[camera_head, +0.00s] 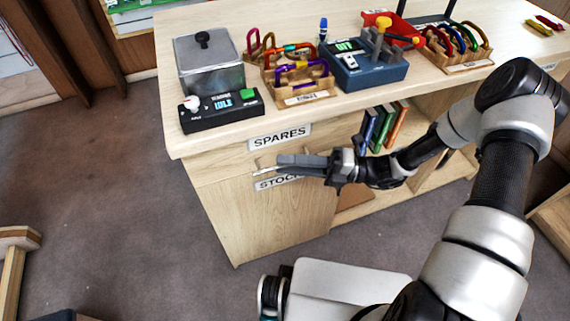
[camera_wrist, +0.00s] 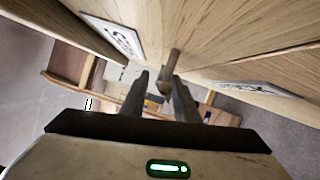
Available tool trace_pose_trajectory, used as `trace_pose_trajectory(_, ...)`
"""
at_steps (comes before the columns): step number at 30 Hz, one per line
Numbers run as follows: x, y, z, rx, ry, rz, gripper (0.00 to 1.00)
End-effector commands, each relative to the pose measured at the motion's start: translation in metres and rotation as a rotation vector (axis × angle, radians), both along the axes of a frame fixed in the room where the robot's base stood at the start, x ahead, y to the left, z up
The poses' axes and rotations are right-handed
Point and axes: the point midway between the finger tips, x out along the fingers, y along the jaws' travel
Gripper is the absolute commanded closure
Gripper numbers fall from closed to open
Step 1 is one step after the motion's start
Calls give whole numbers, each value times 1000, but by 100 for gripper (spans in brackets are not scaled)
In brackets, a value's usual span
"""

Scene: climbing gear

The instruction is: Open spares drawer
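The spares drawer (camera_head: 222,166) is in the upper front of the wooden cabinet, under the "SPARES" label (camera_head: 280,137), and looks shut. Its bar handle (camera_head: 261,168) shows just past my fingertips; in the wrist view the handle (camera_wrist: 173,66) stands out from the wood front. My gripper (camera_head: 292,164) reaches in from the right, level with the handle. In the wrist view my gripper's fingers (camera_wrist: 159,82) are apart, with the handle at the gap between their tips, close to the right finger. I cannot tell whether they touch it.
Below is a door front with a "STOCK" label (camera_head: 277,182), partly behind my gripper. On the countertop stand a grey box (camera_head: 208,66), a black control unit (camera_head: 222,110) and racks of carabiners (camera_head: 300,82).

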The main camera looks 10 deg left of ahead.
Motion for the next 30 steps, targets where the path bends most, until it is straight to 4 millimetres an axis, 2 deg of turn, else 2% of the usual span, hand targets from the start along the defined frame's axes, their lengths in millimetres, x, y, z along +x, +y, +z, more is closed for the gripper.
trace_pose_trajectory(4, -2, 10, 1, 0, 1, 2, 72)
trace_pose_trajectory(12, -2, 11, 1, 0, 0, 1, 72)
trace_pose_trajectory(13, -2, 11, 1, 0, 0, 1, 74)
trace_pose_trajectory(18, -2, 11, 1, 0, 0, 1, 100)
trace_pose_trajectory(30, -8, 7, 3, 0, 2, 0, 100)
